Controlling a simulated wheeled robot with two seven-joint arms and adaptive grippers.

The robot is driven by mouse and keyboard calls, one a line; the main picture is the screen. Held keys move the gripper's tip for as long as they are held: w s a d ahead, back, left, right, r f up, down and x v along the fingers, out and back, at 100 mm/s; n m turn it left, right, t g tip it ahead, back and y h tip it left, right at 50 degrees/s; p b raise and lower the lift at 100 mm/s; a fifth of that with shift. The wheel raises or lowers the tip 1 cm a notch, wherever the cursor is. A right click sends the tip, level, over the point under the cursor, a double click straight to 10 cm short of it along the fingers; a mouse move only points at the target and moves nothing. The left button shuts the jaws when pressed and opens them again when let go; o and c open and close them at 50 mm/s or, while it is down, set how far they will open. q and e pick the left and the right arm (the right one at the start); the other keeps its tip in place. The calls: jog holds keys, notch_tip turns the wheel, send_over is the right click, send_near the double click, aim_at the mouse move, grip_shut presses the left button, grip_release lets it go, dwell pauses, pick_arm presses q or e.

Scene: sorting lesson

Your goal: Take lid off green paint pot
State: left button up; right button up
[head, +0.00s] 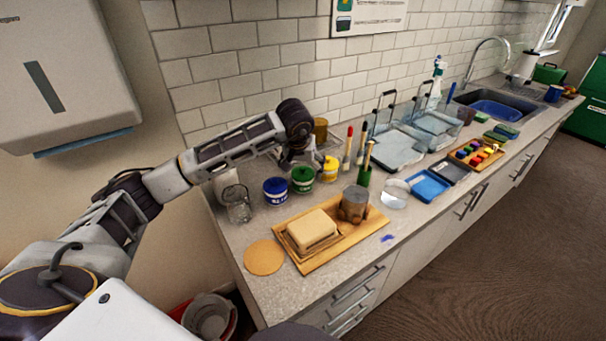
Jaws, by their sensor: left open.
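The green paint pot (302,181) stands upright on the counter between a blue paint pot (276,192) and a yellow paint pot (329,171). My left arm reaches in from the left, and my left gripper (297,161) is just above and behind the green pot, open and pointing down. The gripper partly covers the pot's top, so I cannot tell whether the fingers touch the lid. The lid is too small to make out clearly. My right gripper is not in view.
A glass jar (238,205) stands left of the pots. Brushes stand in a green holder (364,176). Trays and a sink lie further right.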

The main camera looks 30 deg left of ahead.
aim_at(303, 168)
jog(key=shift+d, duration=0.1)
pick_arm(q)
jog(key=c, duration=0.8)
jog(key=shift+c, duration=0.2)
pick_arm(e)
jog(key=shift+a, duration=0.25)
pick_arm(q)
jog(key=shift+r, duration=0.2)
jog(key=shift+c, duration=0.7)
jog(key=shift+r, duration=0.5)
grip_shut()
notch_tip(303, 168, up, 9)
jog(key=shift+f, duration=0.2)
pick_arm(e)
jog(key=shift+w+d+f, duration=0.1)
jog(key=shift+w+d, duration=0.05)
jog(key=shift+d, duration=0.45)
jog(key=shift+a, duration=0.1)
